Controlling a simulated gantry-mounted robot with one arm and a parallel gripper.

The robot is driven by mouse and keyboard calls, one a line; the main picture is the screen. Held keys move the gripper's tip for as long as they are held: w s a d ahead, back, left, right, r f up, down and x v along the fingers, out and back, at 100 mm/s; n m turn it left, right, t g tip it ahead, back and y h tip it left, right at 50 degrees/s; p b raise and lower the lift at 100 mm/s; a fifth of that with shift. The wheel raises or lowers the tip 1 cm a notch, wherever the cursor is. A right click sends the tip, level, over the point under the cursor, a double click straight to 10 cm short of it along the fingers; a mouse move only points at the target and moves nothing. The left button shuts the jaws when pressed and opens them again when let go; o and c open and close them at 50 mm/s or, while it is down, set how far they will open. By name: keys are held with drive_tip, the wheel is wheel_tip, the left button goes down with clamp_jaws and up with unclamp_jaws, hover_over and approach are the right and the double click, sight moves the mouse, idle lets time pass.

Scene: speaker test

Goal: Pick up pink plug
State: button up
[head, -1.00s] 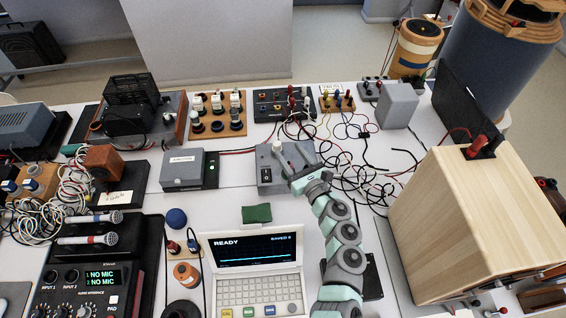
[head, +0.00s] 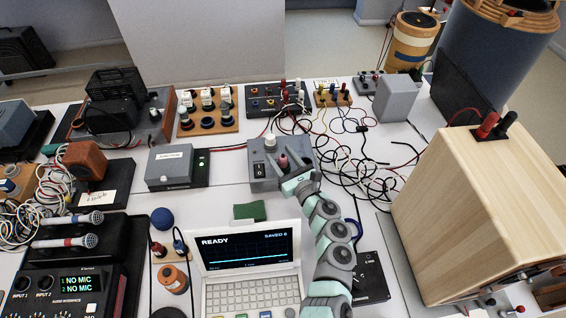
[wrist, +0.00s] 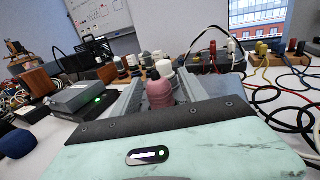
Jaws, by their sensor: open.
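The pink plug (head: 283,160) stands upright on top of a grey box (head: 262,185) with a black rocker switch and a white knob (head: 270,142). My gripper (head: 284,165) is open, its two fingers reaching over the box on either side of the plug. In the wrist view the pink plug (wrist: 159,92) shows between the spread fingers (wrist: 160,90), with visible gaps at its sides. Its lower end is hidden behind the gripper body. The white knob (wrist: 164,68) is just behind it.
A laptop (head: 250,250) stands in front, left of my arm. A green block (head: 250,211) lies behind it. A grey box with a green light (head: 170,167) is to the left. Loose cables (head: 350,170) cover the table to the right, near a large wooden cabinet (head: 450,200).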

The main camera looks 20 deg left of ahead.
drive_tip(key=shift+x, duration=0.95)
drive_tip(key=shift+s, duration=0.1)
clamp_jaws()
